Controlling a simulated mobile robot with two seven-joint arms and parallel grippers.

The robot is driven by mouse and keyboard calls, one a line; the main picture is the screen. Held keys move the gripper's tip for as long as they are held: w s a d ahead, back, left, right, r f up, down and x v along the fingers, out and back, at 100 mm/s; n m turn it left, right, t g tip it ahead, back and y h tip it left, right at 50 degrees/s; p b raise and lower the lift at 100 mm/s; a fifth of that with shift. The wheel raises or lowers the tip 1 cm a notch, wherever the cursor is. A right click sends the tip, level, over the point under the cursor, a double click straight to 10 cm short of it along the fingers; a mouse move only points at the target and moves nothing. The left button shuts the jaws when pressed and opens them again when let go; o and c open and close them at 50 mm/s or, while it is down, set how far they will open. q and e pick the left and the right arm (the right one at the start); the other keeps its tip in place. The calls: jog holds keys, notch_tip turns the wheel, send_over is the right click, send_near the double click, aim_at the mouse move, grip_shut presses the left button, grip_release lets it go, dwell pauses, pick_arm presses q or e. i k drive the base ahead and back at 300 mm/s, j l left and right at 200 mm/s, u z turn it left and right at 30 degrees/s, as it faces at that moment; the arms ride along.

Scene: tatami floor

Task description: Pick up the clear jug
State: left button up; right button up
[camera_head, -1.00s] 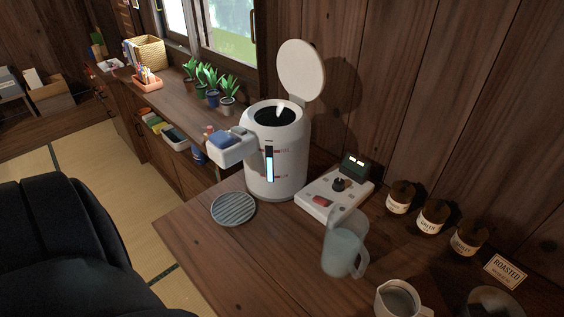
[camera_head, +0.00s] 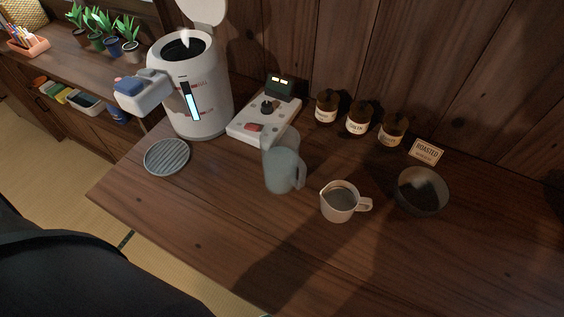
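The clear jug (camera_head: 282,168) stands upright on the wooden counter, in the middle of the head view. It looks bluish and see-through, with its handle on the right side. It is just in front of a white control box and left of a white cup. Neither of my grippers shows in this view, and nothing is touching the jug.
A white water boiler (camera_head: 203,92) with its lid up stands left of the control box (camera_head: 263,121). A round grey coaster (camera_head: 167,156), a white cup (camera_head: 340,203), a dark bowl (camera_head: 421,191) and brown jars (camera_head: 358,119) surround the jug. The front counter (camera_head: 235,235) is clear.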

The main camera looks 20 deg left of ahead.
aim_at(280, 143)
jog(key=k+j+u, duration=0.15)
jog(key=u, duration=0.15)
jog(key=j+u, duration=0.25)
jog(key=j, duration=0.15)
jog(key=k+j+u, duration=0.15)
jog(key=j+u, duration=0.15)
